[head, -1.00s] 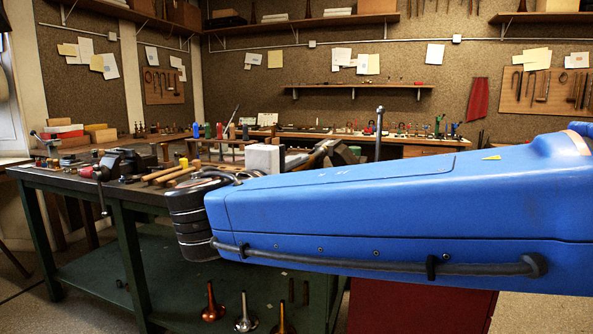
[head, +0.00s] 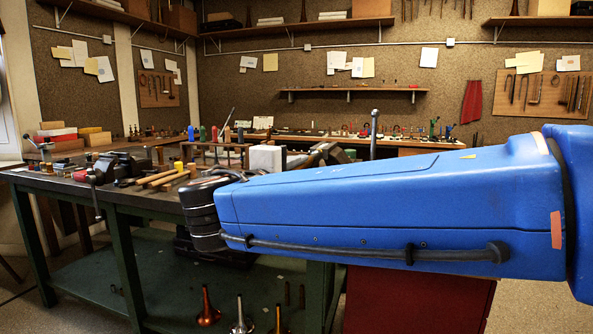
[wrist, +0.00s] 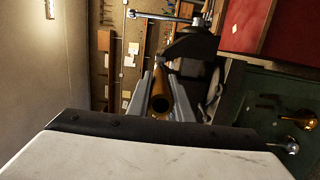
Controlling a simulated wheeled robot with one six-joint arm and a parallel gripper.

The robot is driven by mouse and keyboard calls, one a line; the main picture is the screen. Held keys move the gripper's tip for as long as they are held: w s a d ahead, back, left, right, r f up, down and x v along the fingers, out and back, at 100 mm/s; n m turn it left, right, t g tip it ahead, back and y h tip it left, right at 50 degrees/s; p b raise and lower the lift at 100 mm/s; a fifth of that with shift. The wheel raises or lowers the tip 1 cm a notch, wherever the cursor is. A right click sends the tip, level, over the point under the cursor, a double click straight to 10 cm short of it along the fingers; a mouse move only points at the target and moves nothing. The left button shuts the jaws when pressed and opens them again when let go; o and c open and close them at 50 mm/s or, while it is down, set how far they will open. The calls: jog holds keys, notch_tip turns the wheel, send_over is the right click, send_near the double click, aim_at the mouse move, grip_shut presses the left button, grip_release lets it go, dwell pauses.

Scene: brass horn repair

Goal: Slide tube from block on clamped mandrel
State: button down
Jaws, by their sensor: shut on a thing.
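A brass-coloured tube (wrist: 161,103) shows in the wrist view, its dark open end facing the camera. My gripper (wrist: 161,88) is shut on it, one grey finger on each side. A dark vise (wrist: 191,46) with a bar handle (wrist: 165,16) is close beyond the tube; the view is turned sideways. I cannot tell the mandrel or block apart there, nor whether the tube is still around the mandrel. In the head view my blue arm hides my gripper and the tube; a vise handle (head: 374,125) stands up behind it.
The dark-topped workbench (head: 60,183) carries another vise (head: 125,165), wooden-handled tools (head: 157,177) and a white block (head: 265,158). A red cabinet (head: 415,302) is below my arm.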

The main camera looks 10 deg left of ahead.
jog(key=shift+w+d, duration=0.2)
jog(key=shift+w, duration=3)
jog(key=c, duration=1.5)
grip_release()
jog(key=s+a, duration=0.1)
jog(key=s, duration=0.4)
jog(key=s+a, duration=0.1)
jog(key=s, duration=0.5)
jog(key=s+a, duration=0.1)
jog(key=s, duration=0.5)
jog(key=shift+a, duration=0.15)
